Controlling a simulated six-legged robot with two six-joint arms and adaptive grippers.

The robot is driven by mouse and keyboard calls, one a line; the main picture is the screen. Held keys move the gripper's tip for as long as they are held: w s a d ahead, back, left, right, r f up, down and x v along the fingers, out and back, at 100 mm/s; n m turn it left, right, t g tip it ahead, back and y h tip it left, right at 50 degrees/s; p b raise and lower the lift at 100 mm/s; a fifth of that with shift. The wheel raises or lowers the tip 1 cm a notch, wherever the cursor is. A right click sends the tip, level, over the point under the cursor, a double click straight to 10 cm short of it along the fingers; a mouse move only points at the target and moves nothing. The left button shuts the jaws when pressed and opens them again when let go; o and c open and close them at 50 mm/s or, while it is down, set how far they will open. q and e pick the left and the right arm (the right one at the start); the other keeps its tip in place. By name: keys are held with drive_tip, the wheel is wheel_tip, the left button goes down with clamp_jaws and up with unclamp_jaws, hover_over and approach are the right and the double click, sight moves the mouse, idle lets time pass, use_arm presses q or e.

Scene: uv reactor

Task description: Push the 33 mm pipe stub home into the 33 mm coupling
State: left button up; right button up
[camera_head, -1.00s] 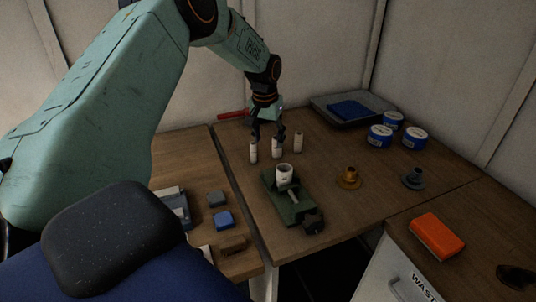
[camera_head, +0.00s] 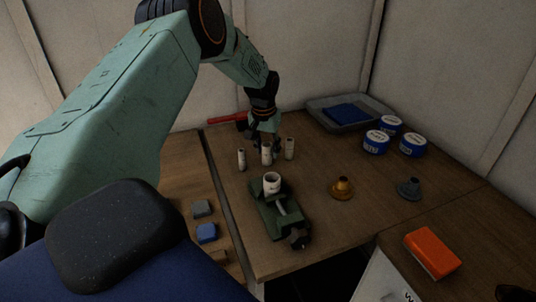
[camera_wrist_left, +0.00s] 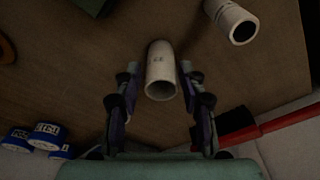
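Three white pipe stubs stand in a row on the table in the head view: left (camera_head: 241,159), middle (camera_head: 267,155) and right (camera_head: 289,149). I cannot read their sizes. A white coupling (camera_head: 272,184) sits upright in a green vise (camera_head: 265,213) in front of them. My left gripper (camera_head: 266,143) is at the middle stub. In the left wrist view, the open fingers of this gripper (camera_wrist_left: 160,100) flank one stub (camera_wrist_left: 160,72), with gaps visible on both sides. Another stub (camera_wrist_left: 235,22) stands farther off. My right gripper is not in view.
A brass flanged fitting (camera_head: 342,187) and a grey one (camera_head: 409,188) stand right of the vise. Blue-and-white tape rolls (camera_head: 376,142) and a grey tray (camera_head: 350,112) are behind. A red-handled tool (camera_head: 226,119) lies at the back left. An orange box (camera_head: 432,252) is front right.

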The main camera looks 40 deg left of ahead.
use_arm(q)
drive_tip(key=shift+a+f, duration=0.1)
drive_tip(key=shift+a, duration=0.05)
drive_tip(key=shift+c, duration=2.8)
drive_tip(key=shift+r, duration=0.2)
